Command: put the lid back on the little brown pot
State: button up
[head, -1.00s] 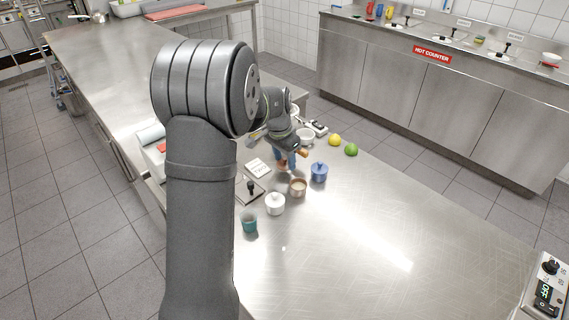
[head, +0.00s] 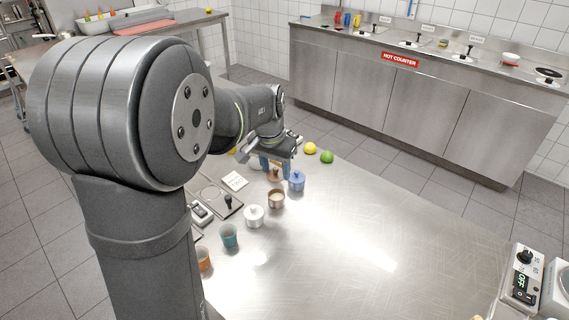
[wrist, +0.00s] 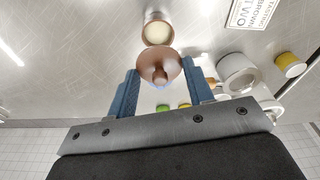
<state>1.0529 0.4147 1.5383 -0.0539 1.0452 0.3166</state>
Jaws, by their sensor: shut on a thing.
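The little brown pot (head: 276,200) stands open on the steel table, with cream-coloured contents showing. In the wrist view the pot (wrist: 158,30) is just beyond the lid. My gripper (head: 275,167) is shut on the brown lid (head: 274,176), behind the pot in the head view. In the wrist view the round lid (wrist: 160,62) sits between the blue fingers of my gripper (wrist: 160,70), its knob towards the camera. The lid is apart from the pot in the picture; its height above the table is hard to tell.
A blue lidded pot (head: 297,182) stands close right of the brown pot, and a white lidded pot (head: 254,216) close left. A teal cup (head: 229,236) and an orange cup (head: 204,259) are nearer. A lemon (head: 310,148) and lime (head: 327,157) lie behind.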

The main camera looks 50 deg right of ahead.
jog(key=shift+f, duration=3.15)
jog(key=shift+f, duration=0.15)
jog(key=o, duration=1.5)
jog(key=shift+r, duration=3.5)
